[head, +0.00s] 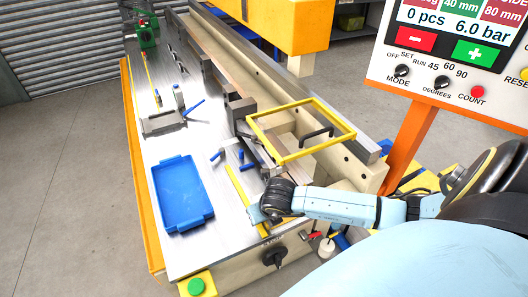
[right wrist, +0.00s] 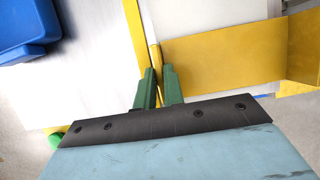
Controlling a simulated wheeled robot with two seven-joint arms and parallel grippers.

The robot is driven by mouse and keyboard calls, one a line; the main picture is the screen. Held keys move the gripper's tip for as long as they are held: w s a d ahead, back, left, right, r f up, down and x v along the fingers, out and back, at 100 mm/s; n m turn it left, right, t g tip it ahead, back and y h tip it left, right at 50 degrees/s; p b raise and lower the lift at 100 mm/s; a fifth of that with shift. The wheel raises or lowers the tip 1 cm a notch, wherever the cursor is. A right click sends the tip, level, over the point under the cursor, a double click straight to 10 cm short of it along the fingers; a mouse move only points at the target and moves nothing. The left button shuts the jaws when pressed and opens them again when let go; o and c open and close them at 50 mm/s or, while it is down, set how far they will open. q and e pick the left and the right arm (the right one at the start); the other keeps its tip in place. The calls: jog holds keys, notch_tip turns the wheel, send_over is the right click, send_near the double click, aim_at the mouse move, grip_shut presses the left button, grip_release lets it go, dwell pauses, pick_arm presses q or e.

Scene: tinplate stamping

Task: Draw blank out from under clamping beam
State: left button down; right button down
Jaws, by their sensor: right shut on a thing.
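My right gripper (head: 262,212) reaches in from the right over the near end of the metal bench. In the right wrist view its green fingers (right wrist: 158,88) are shut on a thin upright yellow edge. That edge seems to belong to the yellow blank (right wrist: 225,60), a flat sheet running right with a raised flange at its far side. In the head view the gripper and arm hide most of the blank. The clamping beam seems to be the long steel bar (head: 205,65) along the bench. My left gripper is not in view.
A blue tray (head: 180,193) lies left of the gripper. A yellow frame with a black handle (head: 345,135) stands beyond it. A yellow rule (head: 240,188) lies along the bench. A control panel (head: 445,75) stands on the right. Small blue-handled clamps (head: 217,155) are on the bench.

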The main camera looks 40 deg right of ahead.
jog(key=shift+s+a, duration=0.1)
jog(key=shift+s, duration=0.25)
dwell(0.3)
jog(key=c, duration=1.4)
grip_release()
jog(key=shift+c, duration=0.2)
jog(key=v, duration=1.3)
jog(key=shift+s+r, duration=0.15)
